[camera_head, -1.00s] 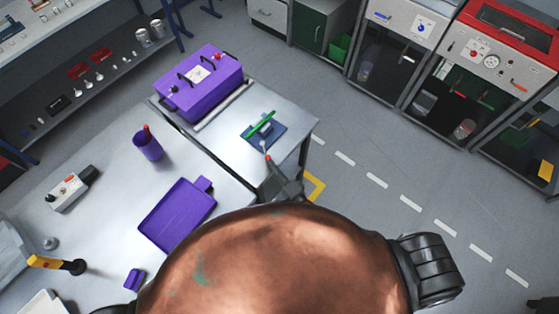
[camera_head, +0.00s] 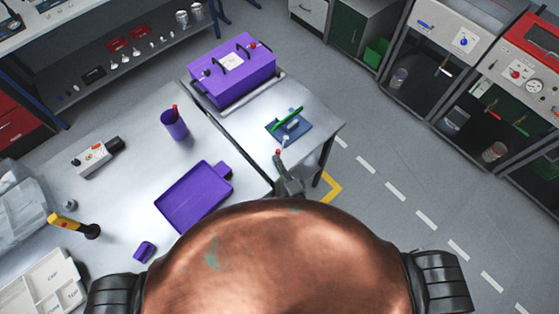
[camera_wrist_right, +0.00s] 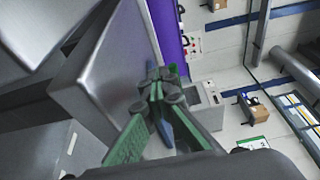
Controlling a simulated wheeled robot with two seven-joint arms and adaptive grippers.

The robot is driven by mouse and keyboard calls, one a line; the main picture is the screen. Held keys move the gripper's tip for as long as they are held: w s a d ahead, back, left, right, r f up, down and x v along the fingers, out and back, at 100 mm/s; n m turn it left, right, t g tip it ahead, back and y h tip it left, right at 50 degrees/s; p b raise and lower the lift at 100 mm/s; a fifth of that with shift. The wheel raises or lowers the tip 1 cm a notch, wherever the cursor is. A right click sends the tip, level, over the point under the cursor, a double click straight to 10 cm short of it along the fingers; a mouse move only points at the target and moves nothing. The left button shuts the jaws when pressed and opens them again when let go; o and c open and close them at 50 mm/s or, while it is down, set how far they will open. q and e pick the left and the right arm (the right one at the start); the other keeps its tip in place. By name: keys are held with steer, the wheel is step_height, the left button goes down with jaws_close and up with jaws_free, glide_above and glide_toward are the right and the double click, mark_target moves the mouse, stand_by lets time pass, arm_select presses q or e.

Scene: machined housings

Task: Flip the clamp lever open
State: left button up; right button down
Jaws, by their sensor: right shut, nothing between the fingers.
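The clamp is a small blue plate (camera_head: 301,133) with a green lever (camera_head: 287,119) and a grey block, on the right-hand part of the metal table. The lever lies slantwise across the plate; its exact angle is hard to tell. My right gripper (camera_head: 280,162) is just in front of the clamp, below it in the head view, apart from the lever. A small red tip shows at its end. In the right wrist view its green-and-grey fingers (camera_wrist_right: 155,82) are together and empty. My left gripper is out of view.
A purple case (camera_head: 232,72) stands behind the clamp on the metal table (camera_head: 250,135). On the table to the left are a purple tray (camera_head: 190,200), a purple cup (camera_head: 174,126) and a control box (camera_head: 92,158). The floor to the right is clear.

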mark_target(269, 189)
steer(key=shift+w+a, duration=0.1)
stand_by(0.3)
steer(key=shift+d, duration=0.2)
steer(key=v, duration=0.4)
steer(key=shift+p, duration=0.4)
steer(key=s+a, duration=0.2)
steer(key=s, duration=0.1)
steer(key=s+a+b, duration=0.1)
steer(key=s+a, duration=0.2)
steer(key=shift+s+b, duration=0.15)
steer(key=shift+b, duration=0.15)
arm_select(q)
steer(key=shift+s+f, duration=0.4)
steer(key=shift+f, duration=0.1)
arm_select(e)
steer(key=shift+s+a+r, duration=0.1)
steer(key=shift+s+a, duration=0.3)
steer(key=shift+s, duration=0.05)
